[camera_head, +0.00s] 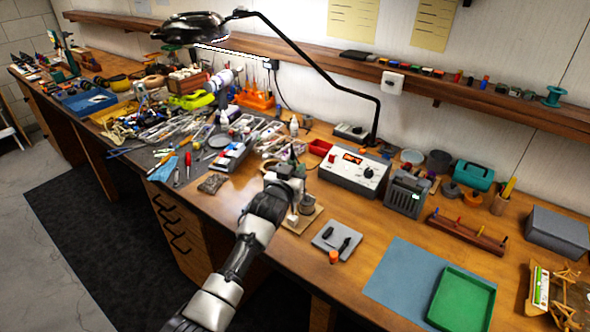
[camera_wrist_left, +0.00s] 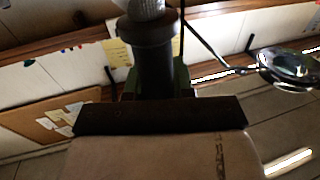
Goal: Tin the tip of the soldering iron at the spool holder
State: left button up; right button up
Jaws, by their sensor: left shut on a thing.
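My left gripper (camera_head: 285,172) is over the middle of the bench, just left of the soldering station (camera_head: 353,168) with its red display. It is shut on a dark cylindrical handle with a grey knurled end, seen close up in the left wrist view (camera_wrist_left: 152,50). This looks like the soldering iron; its tip cannot be made out. A small wooden board (camera_head: 310,212) with pale parts lies under the gripper, partly hidden by the arm. I cannot tell whether this is the spool holder. My right gripper is not in view.
A lamp (camera_head: 192,27) on a bent arm hangs above the bench. Cluttered tools fill the left side. A grey pad (camera_head: 336,239), a blue mat (camera_head: 395,275), a green tray (camera_head: 463,301) and a peg rack (camera_head: 467,232) lie to the right. Some wood there is bare.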

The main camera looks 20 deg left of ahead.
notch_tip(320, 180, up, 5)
jog(key=p, duration=0.4)
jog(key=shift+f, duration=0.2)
dwell(0.3)
